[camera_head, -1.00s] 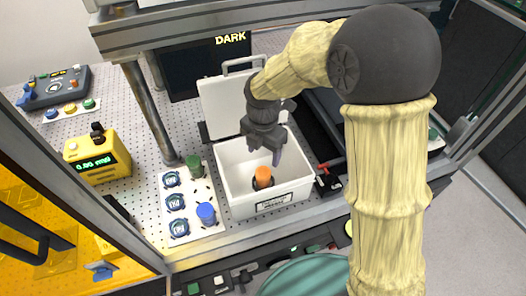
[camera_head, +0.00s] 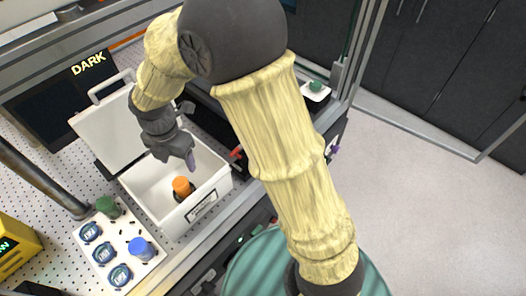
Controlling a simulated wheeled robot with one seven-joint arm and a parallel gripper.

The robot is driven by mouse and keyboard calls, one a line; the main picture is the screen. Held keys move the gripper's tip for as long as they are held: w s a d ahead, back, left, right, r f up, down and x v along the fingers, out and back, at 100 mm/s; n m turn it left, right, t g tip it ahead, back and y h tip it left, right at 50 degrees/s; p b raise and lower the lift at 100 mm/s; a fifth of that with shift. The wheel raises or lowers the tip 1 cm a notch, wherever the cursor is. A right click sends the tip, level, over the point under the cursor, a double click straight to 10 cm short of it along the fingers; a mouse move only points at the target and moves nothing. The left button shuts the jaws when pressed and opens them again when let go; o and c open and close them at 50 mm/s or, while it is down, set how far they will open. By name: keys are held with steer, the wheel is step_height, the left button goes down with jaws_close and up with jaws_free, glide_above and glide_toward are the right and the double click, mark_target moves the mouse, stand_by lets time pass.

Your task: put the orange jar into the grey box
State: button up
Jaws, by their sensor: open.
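The orange jar (camera_head: 182,186) stands inside the box, near its front wall, with its orange top up and a dark lower part. The box (camera_head: 207,207) has pale grey-white walls, a label on the front, and its lid (camera_head: 108,127) open and leaning back. My gripper (camera_head: 186,160) is open and empty above the box, a little above and behind the jar and apart from it. One fingertip shows clearly; the other is partly hidden by the gripper body.
A white tray (camera_head: 117,232) left of the box holds a green jar (camera_head: 107,207), a blue jar (camera_head: 140,248) and round holders. A metal post (camera_head: 50,187) stands behind it. A dark screen (camera_head: 57,100) reads DARK. Open floor (camera_head: 420,200) lies to the right.

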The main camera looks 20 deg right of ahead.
steer(key=s+d+r+m+t, duration=0.1)
steer(key=s+d+m, duration=0.2)
steer(key=d+m, duration=0.8)
steer(key=s+d+r+m+t, duration=0.1)
steer(key=s+d+m, duration=0.3)
steer(key=d+m, duration=0.8)
steer(key=shift+s+d+r+m, duration=0.2)
steer(key=shift+s+d+m, duration=0.1)
steer(key=shift+m, duration=2.7)
